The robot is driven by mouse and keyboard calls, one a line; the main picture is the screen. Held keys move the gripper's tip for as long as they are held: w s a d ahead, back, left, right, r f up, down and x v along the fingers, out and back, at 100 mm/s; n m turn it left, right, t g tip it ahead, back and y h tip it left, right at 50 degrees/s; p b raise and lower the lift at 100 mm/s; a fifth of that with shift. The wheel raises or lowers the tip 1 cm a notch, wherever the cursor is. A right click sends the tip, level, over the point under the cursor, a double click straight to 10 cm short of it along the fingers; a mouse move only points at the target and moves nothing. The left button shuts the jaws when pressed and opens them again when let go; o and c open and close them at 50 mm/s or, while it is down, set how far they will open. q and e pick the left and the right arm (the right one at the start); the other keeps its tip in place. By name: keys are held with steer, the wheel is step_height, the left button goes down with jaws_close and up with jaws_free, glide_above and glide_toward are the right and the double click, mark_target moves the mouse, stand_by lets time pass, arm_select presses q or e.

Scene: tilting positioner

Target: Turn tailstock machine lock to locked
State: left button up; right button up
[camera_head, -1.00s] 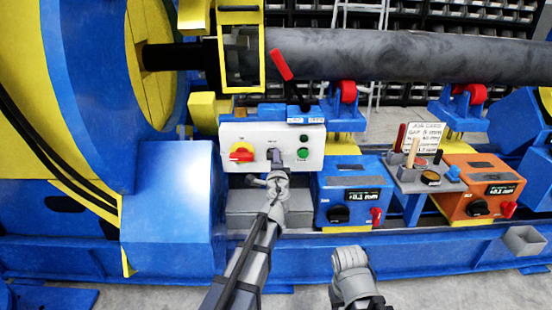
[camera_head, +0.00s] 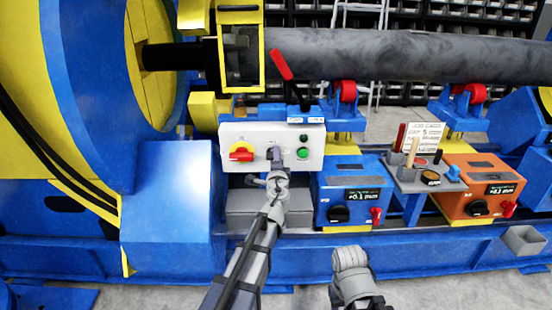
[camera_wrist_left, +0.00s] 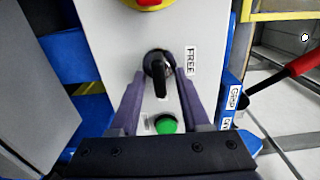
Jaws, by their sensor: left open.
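A white control panel (camera_head: 232,158) stands below the grey pipe and carries a black rotary knob (camera_wrist_left: 158,72), with a label reading FREE (camera_wrist_left: 191,60) beside it. In the left wrist view the knob's grip bar points down the picture, roughly toward the green button. My left gripper (camera_head: 276,155) is at the panel and covers most of the knob in the head view. It also shows in the left wrist view (camera_wrist_left: 160,75), open, with one finger on each side of the knob. I cannot tell whether the fingers touch it. My right gripper is not visible.
A red-and-yellow switch (camera_head: 241,151) and a green button (camera_head: 303,153) flank the knob. A red-handled lever (camera_head: 282,66) rises above the panel. Blue (camera_head: 347,192) and orange (camera_head: 480,190) control boxes and a small tool stand (camera_head: 412,186) are to the right.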

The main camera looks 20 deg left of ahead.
arm_select(q)
steer(key=v, duration=0.7)
steer(key=shift+s, duration=0.4)
steer(key=shift+d, duration=0.1)
steer(key=s+f+n+g+y, duration=0.2)
steer(key=s+f+n+g, duration=0.7)
steer(key=f, duration=0.3)
steer(key=s+d+f+n+g+h, duration=0.1)
steer(key=s+d+f+g+h, duration=0.2)
steer(key=s, duration=0.4)
steer(key=s+d+f+g+h, duration=0.1)
steer(key=s+d+f+g, duration=0.25)
steer(key=s+d, duration=0.25)
steer(key=s+d+f+n+g+h, duration=0.1)
steer(key=s+d+f+g+h, duration=0.2)
steer(key=s, duration=0.4)
step_height(320, 180, up, 30)
steer(key=d+y+p, duration=0.1)
steer(key=p, duration=2.9)
steer(key=shift+d+t, duration=0.3)
steer(key=shift+t, duration=0.15)
